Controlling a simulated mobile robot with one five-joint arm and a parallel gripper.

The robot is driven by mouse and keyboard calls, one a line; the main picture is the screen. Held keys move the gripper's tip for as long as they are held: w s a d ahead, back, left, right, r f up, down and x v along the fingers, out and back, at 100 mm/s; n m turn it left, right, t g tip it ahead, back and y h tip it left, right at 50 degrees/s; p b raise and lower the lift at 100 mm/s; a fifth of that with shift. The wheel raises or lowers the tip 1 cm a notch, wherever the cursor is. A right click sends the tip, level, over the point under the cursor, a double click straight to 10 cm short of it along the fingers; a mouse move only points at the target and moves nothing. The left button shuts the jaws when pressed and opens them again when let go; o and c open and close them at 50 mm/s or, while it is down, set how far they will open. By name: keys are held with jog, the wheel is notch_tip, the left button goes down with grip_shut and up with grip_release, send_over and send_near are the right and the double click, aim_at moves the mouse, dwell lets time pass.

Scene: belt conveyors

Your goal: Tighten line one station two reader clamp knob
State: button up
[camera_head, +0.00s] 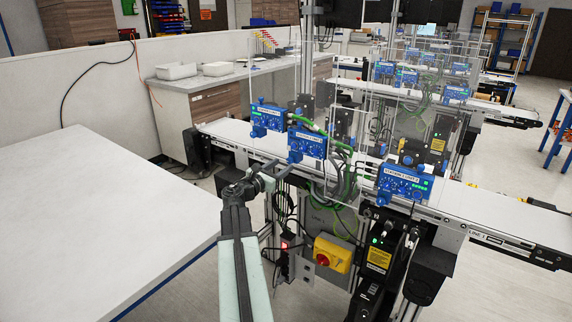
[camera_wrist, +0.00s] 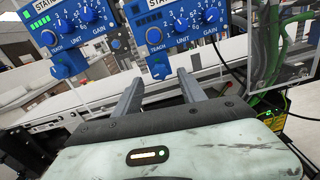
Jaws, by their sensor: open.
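In the head view, a blue reader (camera_head: 307,143) hangs in the middle of the near conveyor's front side, with a blue knob-like part (camera_head: 295,157) at its lower left. Its label is too small to read surely. In the wrist view, this appears to be the right-hand reader (camera_wrist: 178,24), its label cut off at the top, with a blue block (camera_wrist: 158,67) under it. My gripper (camera_head: 274,174) is open and empty, in front of and below that reader. In the wrist view, both fingers (camera_wrist: 160,88) point toward the blue block, apart from it.
Another blue reader (camera_head: 268,118) is to the left and a third (camera_head: 403,183) to the right. Clear panels (camera_head: 355,95) stand behind them. Green cables (camera_wrist: 268,45) hang at the right. A yellow box with a red switch (camera_head: 332,253) is below. A white table (camera_head: 90,200) is left.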

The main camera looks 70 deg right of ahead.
aim_at(289, 162)
jog(key=x, duration=0.4)
jog(key=shift+a, duration=0.1)
grip_shut()
jog(key=m, duration=1)
jog(key=shift+f, duration=0.1)
jog(key=m, duration=0.5)
jog(key=shift+m, duration=2.5)
